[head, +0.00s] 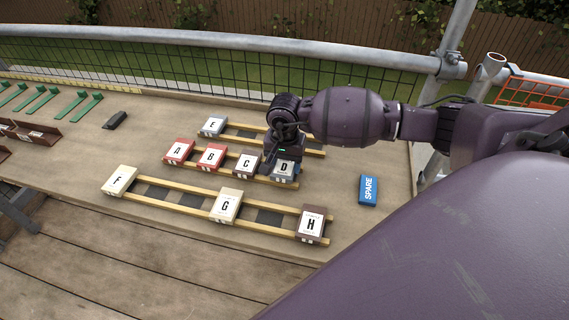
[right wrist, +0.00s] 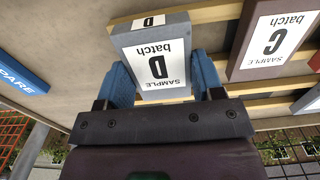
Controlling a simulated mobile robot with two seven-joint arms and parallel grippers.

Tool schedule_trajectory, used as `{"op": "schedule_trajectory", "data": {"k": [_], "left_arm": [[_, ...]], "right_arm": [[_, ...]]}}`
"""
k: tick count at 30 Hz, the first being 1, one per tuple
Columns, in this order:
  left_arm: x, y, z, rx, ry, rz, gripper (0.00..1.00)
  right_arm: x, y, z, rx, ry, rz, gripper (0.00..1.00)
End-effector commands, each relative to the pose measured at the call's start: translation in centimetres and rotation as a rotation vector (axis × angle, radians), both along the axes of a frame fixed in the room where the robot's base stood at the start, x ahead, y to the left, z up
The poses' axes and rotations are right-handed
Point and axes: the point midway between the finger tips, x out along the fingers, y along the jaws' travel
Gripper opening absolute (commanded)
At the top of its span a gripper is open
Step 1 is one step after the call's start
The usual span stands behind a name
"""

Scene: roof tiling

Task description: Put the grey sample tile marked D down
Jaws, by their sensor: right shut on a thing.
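The grey sample tile D (head: 284,172) is at the right end of the middle wooden rack, just right of tile C. My right gripper (head: 280,160) comes from above and behind and is shut on it. In the right wrist view, tile D (right wrist: 158,62) sits between the blue fingers of my right gripper (right wrist: 163,82), its label facing up. The tile lies over the rack's rails (right wrist: 215,12); I cannot tell whether it touches them. My left gripper is out of view.
Brown tile C (head: 246,165) is close beside D, with red tiles B (head: 212,157) and A (head: 179,151) further left. Tile E (head: 212,126) is on the back rack; F, G and H (head: 312,225) are on the front rack. A blue SPARE block (head: 368,190) lies right on bare table.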

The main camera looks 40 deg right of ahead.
Motion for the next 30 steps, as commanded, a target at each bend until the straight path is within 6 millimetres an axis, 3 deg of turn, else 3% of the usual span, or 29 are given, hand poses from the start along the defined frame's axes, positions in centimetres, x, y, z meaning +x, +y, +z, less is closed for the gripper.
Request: {"op": "schedule_trajectory", "data": {"k": [20,21,26,30], "left_arm": [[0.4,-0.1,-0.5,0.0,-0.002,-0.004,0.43],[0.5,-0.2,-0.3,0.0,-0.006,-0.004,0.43],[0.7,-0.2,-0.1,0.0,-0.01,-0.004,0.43],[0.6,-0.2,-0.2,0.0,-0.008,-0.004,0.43]], "right_arm": [[0.0,0.0,-1.5,0.0,0.0,0.001,0.33],[0.0,0.0,-1.5,0.0,0.0,0.001,0.64],[0.0,0.0,-1.4,0.0,-0.001,0.001,0.87],[0.0,0.0,-1.4,0.0,-0.001,0.001,0.87]]}}
